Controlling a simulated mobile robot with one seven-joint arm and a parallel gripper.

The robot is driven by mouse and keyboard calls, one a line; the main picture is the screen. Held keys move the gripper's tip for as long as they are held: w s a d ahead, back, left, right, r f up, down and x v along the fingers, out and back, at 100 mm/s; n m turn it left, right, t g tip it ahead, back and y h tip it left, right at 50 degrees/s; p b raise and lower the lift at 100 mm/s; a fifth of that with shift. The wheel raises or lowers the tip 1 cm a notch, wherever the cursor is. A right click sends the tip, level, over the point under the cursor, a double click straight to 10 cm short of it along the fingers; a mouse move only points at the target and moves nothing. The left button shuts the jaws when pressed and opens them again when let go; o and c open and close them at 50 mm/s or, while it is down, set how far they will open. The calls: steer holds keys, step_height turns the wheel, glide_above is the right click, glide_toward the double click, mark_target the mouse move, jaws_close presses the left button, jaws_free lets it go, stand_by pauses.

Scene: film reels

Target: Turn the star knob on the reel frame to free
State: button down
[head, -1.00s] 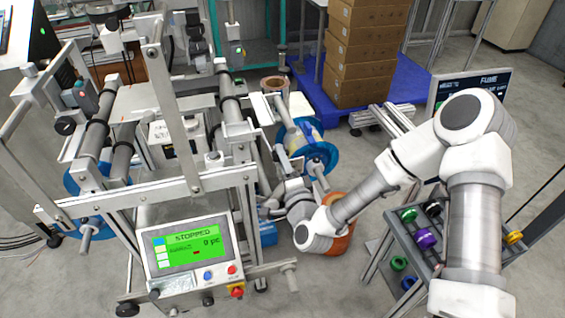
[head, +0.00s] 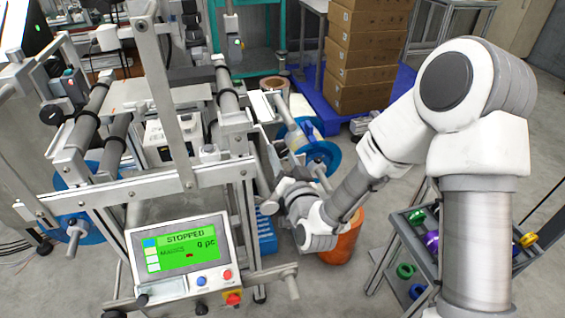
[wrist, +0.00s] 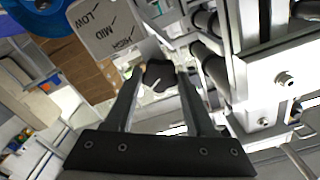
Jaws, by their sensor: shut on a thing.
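The black star knob (wrist: 158,74) shows in the wrist view, with a short pale mark on its face. My gripper (wrist: 157,88) has its two fingers on either side of the knob and is shut on it. A grey plate (wrist: 103,22) beside the knob carries the words LOW, MID and HIGH with tick marks; I see no word "free". In the head view my wrist reaches the right side of the reel frame (head: 235,172); the knob and the fingertips are hidden there.
The frame's control panel (head: 183,254) reads STOPPED. An orange bucket-like thing (head: 343,243) stands on the floor behind my forearm. A cart (head: 403,232) with coloured rings is at the right. Stacked boxes (head: 362,60) stand on a blue pallet behind.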

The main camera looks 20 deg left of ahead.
steer(key=n+b, duration=0.1)
steer(key=n, duration=0.4)
steer(key=shift+a+n, duration=0.1)
steer(key=shift+n, duration=0.2)
steer(key=n, duration=0.3)
steer(key=shift+n, duration=1.9)
steer(key=shift+c, duration=1.2)
jaws_free()
steer(key=shift+s, duration=0.1)
